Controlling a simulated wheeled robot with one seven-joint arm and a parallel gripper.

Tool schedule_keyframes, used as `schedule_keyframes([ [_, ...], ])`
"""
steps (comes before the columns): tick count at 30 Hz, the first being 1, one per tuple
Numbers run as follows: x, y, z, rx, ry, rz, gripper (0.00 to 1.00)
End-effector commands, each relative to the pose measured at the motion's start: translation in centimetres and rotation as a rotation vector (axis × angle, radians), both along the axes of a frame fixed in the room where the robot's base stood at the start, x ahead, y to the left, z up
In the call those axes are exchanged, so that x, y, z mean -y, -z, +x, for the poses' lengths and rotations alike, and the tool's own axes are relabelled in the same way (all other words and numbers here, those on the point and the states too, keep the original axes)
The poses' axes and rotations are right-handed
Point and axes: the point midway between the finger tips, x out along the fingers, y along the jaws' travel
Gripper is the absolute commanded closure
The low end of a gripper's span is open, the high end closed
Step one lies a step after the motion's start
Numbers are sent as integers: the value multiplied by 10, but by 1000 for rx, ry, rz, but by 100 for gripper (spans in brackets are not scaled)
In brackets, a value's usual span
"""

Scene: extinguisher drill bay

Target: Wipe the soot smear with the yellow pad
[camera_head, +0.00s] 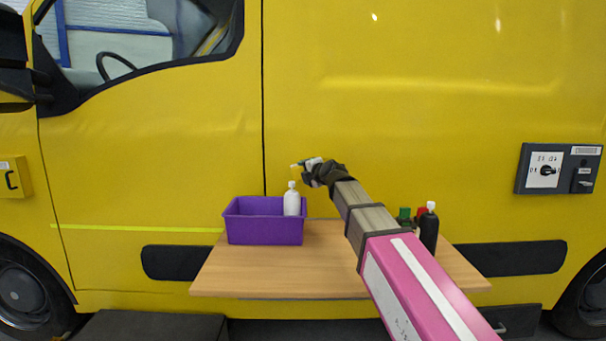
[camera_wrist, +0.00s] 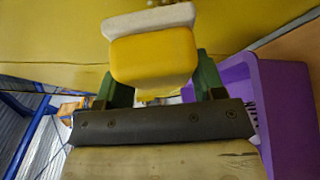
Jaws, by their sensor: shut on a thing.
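My gripper (camera_head: 308,166) is in front of the yellow van panel, above the table's back edge. In the wrist view its two green fingers (camera_wrist: 160,75) are shut on the sides of the yellow pad (camera_wrist: 155,60). The pad has a whitish face layer (camera_wrist: 150,20) pointing away from me, near the yellow panel; I cannot tell if it touches. In the head view the pad is tiny and hard to make out against the van. I cannot clearly see a soot smear; small dark marks at the wrist view's top edge are too cropped to identify.
A purple bin (camera_head: 265,229) stands on the wooden table (camera_head: 320,255), with a white bottle (camera_head: 292,200) at its right end. The bin is close right of my gripper in the wrist view (camera_wrist: 285,105).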

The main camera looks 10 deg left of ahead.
Motion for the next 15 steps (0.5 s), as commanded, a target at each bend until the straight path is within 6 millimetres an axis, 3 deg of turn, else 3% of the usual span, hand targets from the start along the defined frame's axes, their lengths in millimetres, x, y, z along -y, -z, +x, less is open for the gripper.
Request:
schedule_keyframes([
  [6, 17, 0, 3, -1, 0, 0, 86],
  [15, 27, 0, 5, 0, 1, 0, 86],
])
